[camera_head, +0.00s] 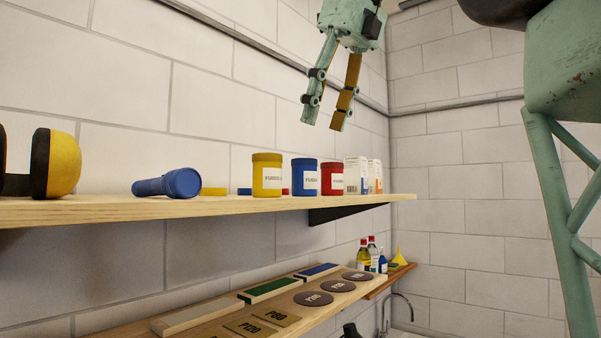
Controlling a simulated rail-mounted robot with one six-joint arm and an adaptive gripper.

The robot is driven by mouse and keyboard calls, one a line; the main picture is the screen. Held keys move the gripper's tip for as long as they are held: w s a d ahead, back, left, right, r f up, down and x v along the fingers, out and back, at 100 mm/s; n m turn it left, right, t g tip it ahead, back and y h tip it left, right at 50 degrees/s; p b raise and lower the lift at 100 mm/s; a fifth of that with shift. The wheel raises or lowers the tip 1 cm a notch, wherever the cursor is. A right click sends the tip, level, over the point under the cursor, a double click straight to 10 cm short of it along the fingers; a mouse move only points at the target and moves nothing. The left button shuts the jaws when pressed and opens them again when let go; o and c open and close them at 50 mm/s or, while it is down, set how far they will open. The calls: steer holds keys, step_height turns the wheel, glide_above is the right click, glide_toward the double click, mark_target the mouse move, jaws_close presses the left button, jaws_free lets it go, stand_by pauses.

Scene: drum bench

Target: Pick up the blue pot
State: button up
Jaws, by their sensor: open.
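The blue pot (305,177) stands upright on the upper wooden shelf (140,209), with a white label on its front. It is between a yellow pot (267,175) on its left and a red pot (332,179) on its right. My gripper (325,116) hangs above the shelf, higher in the picture than the blue pot. It points downward with its two fingers apart and nothing between them. The fingertips are clear of all the pots.
A blue flashlight (168,184) and yellow-black ear muffs (54,163) lie to the left. White boxes (356,175) stand right of the red pot. Flat yellow, blue and red pieces lie behind. A lower shelf (210,329) holds sanding discs and blocks. Bottles (372,252) stand further back.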

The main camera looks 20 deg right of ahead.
mark_target(305, 171)
steer(key=shift+w+r, duration=0.15)
steer(key=shift+r, duration=0.15)
steer(key=shift+f, duration=0.15)
steer(key=shift+x, duration=4.15)
steer(key=shift+w+a, duration=0.1)
steer(key=shift+a, duration=0.1)
steer(key=shift+a+x, duration=0.2)
steer(key=shift+x, duration=2.35)
steer(key=shift+c, duration=0.5)
steer(key=c, duration=0.9)
steer(key=shift+r, duration=0.25)
